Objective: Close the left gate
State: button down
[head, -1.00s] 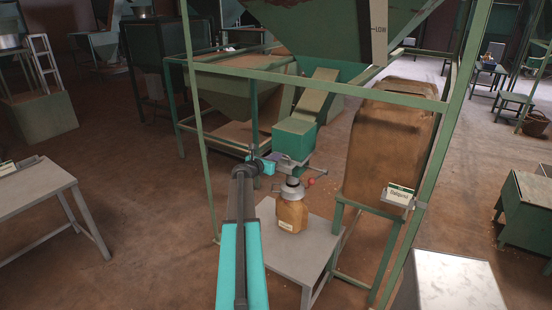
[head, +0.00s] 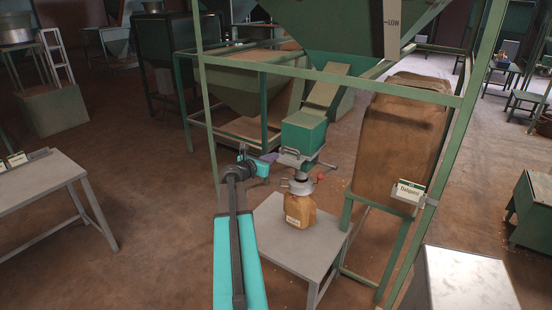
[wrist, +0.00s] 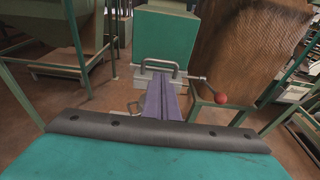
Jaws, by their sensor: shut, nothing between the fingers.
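The gate sits under a green chute box (head: 303,133) in the middle of the head view. Its metal handle (wrist: 159,65) is a grey loop on the front in the wrist view. A rod with a red ball (wrist: 220,98) sticks out to the right; the ball also shows in the head view (head: 320,176). My gripper (head: 275,157) is left of the gate. Its purple fingers (wrist: 161,84) are shut and empty, with their tips just below the handle in the wrist view. I cannot tell whether they touch it, or how far the gate is open.
A brown labelled bag (head: 300,212) stands below the outlet on a small grey table (head: 280,237). A large sack (head: 400,130) stands to the right, with a "Dalgami" sign (head: 408,192). Green frame posts (head: 208,110) stand close to my arm.

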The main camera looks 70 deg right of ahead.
jog(key=shift+b+v, duration=0.4)
jog(key=shift+v, duration=1.45)
